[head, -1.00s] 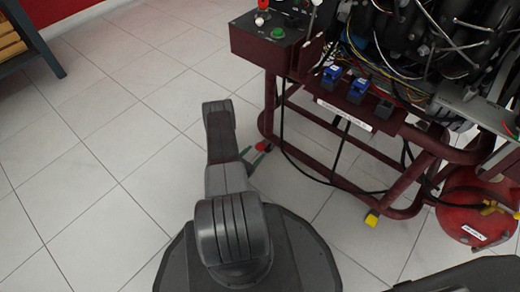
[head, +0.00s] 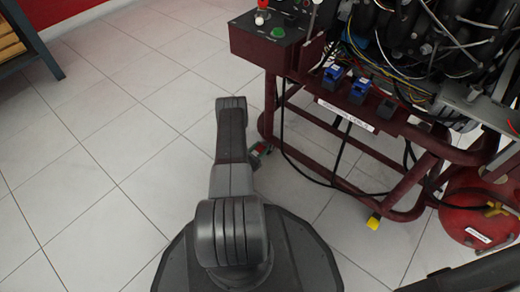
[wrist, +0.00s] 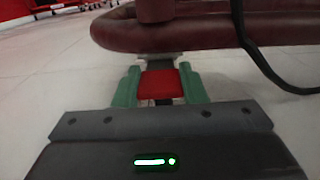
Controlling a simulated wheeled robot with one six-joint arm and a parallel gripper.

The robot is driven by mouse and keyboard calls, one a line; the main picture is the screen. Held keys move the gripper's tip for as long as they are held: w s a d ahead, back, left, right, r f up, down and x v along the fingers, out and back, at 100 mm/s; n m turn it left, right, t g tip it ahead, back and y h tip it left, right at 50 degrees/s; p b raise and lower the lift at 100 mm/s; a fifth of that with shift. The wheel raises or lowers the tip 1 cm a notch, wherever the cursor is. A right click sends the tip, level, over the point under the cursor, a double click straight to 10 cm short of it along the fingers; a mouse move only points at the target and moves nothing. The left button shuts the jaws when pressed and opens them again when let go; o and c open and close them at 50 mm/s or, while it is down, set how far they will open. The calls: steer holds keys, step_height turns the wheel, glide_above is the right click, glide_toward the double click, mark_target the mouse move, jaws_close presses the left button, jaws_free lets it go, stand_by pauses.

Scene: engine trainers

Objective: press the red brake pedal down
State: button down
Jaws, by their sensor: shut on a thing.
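The red brake pedal (wrist: 162,82) is low at the foot of the dark red engine stand, in the middle of the wrist view. My gripper (wrist: 160,76) has its two green fingers on the left and right sides of the pedal, shut on it. In the head view my gripper (head: 260,149) is small, at the stand's lower left corner, and my arm partly hides it. The pedal is barely visible there. I cannot tell how far down the pedal is.
The engine stand (head: 408,198) has a thick lower tube above the pedal in the wrist view. A black cable (wrist: 258,55) hangs to the right. A red tank (head: 475,210) sits at the right. Tiled floor at the left is clear.

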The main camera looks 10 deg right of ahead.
mark_target(266, 130)
steer(key=shift+f+t+h, duration=0.4)
steer(key=shift+t+h, duration=0.1)
steer(key=shift+h, duration=0.1)
steer(key=c, duration=0.9)
jaws_free()
step_height(266, 130, up, 10)
steer(key=p, duration=0.4)
